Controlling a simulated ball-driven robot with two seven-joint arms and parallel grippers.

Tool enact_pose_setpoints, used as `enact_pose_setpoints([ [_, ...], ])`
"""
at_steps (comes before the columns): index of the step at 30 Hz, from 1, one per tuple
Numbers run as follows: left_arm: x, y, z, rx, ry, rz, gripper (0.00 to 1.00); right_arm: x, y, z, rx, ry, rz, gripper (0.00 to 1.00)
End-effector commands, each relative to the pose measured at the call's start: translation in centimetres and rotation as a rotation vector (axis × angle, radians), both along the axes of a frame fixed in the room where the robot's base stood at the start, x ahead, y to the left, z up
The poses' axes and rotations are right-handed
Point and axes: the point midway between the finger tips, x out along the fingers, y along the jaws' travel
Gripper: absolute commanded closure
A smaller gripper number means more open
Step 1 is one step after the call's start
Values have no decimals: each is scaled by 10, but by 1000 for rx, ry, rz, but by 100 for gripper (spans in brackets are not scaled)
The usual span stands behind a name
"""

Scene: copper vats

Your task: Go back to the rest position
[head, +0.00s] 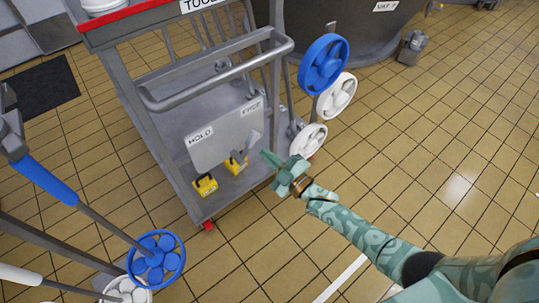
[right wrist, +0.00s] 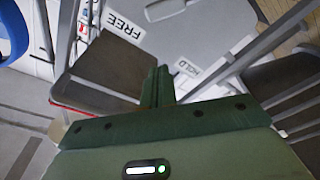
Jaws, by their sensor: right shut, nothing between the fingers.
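My right gripper (head: 268,157) is shut and empty. It is in front of the lower part of the grey trolley, close to a grey lever (head: 252,139) on a yellow base (head: 237,163); I cannot tell whether they touch. In the right wrist view the closed fingers (right wrist: 158,84) point toward a grey panel with FREE and HOLD labels. That panel (head: 224,138) stands on the trolley's lower shelf in the head view. A second yellow base (head: 205,185) sits under the HOLD side. My left gripper is not in view.
The trolley (head: 177,104) has a rail handle and a red-edged top. A blue handwheel (head: 323,64) and white wheels (head: 337,95) are at its right side. Another blue handwheel (head: 156,257) is at lower left. A vat (head: 350,30) stands behind. Tiled floor at right is clear.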

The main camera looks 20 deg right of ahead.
Motion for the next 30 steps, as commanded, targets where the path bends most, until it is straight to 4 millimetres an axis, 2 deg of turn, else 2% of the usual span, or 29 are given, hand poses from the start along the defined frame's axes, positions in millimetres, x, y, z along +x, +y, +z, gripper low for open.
enact_pose_setpoints([
  [13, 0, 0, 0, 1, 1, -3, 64, 1, 0, -2, 17, 18, 1, 100],
  [14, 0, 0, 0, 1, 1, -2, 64, 1, 0, -6, 25, 44, -1, 100],
  [16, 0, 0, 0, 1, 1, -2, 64, 2, -8, -29, 38, 162, -31, 100],
  [17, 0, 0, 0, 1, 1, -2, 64, 1, -15, -45, 44, 234, -57, 100],
  [18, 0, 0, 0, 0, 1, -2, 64, -6, -25, -71, 53, 339, -100, 100],
  [20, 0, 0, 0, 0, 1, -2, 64, -31, -38, -114, 67, 496, -162, 100],
  [21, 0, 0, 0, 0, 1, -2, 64, -52, -46, -143, 74, 600, -205, 100],
  [23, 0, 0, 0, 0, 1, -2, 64, -91, -58, -183, 81, 747, -270, 100],
  [24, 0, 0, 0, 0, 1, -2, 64, -119, -65, -207, 83, 837, -311, 100],
  [26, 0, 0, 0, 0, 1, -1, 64, -164, -75, -239, 83, 967, -372, 100],
  [27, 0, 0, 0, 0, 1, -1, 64, -195, -80, -258, 82, 1050, -411, 100],
  [29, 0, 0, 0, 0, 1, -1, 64, -246, -87, -282, 76, 1169, -467, 100],
  [30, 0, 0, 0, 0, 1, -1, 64, -280, -92, -295, 69, 1246, -503, 100],
])
